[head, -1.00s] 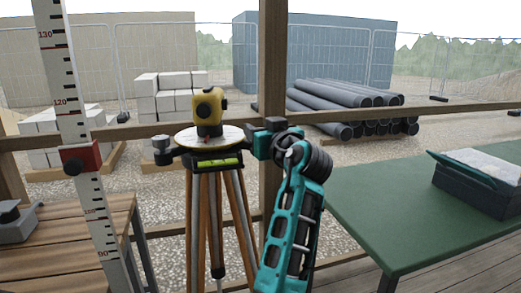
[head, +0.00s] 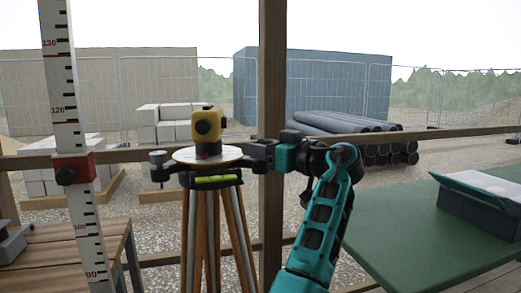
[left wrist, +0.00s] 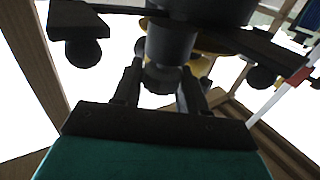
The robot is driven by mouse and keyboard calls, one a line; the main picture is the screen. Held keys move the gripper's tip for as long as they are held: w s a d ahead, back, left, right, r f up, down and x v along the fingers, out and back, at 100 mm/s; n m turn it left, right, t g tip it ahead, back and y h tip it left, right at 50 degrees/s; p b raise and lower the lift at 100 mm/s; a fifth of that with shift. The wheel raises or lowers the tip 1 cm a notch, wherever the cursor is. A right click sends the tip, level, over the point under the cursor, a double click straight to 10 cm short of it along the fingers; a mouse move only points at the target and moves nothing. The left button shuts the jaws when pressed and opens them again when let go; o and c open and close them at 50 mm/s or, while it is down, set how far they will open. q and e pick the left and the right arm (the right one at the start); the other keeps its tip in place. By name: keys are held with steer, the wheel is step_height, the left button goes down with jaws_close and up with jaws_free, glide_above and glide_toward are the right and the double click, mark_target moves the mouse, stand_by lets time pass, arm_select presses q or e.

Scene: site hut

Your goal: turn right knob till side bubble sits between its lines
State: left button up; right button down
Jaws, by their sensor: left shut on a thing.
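A yellow level (head: 208,125) stands on a round pale plate (head: 190,156) on a wooden-legged tripod (head: 205,225). A bright green side vial (head: 212,179) is under the plate; its bubble and lines are too small to make out. The left knob (head: 159,160) stands free at the plate's left. My left gripper (head: 259,153) is at the plate's right, shut on the right knob, which it mostly hides in the head view. In the left wrist view the dark right knob (left wrist: 162,78) sits between the fingertips. My right gripper is not in view.
A wooden post (head: 271,220) and rail stand close by my left gripper. A red-clamped measuring staff (head: 72,168) stands at left by a slatted wooden table (head: 75,245). A green table (head: 410,230) with a dark box (head: 485,200) is at right.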

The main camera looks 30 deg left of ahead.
arm_select(q)
steer(key=o, duration=0.9)
steer(key=d, duration=0.4)
steer(key=s+d, duration=0.1)
steer(key=d, duration=0.7)
steer(key=shift+s+d, duration=0.3)
steer(key=shift+d, duration=0.05)
